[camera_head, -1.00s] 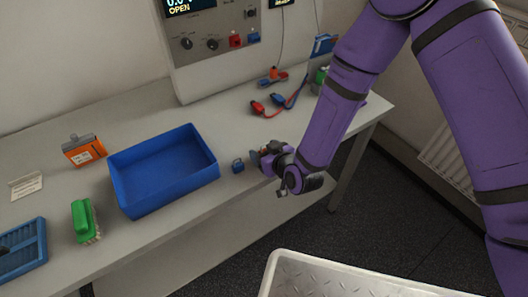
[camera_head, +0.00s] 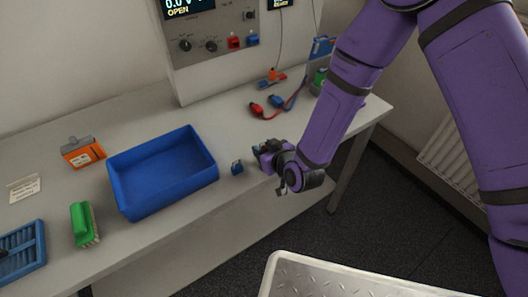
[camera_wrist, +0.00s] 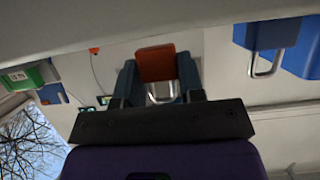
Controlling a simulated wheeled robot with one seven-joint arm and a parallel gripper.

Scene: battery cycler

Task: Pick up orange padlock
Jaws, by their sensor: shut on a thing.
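The orange padlock (camera_wrist: 155,64) is between the two fingers of my gripper (camera_wrist: 157,72) in the wrist view. The fingers are shut on its body, and its metal shackle points back toward the palm. In the head view my gripper (camera_head: 263,155) is low at the front of the bench, just right of a blue padlock (camera_head: 237,168). The orange padlock cannot be made out there, hidden by the gripper.
A blue tray (camera_head: 122,192) stands left of the blue padlock. Red and blue leads (camera_head: 275,103) lie behind my gripper. The bench's front edge is close.

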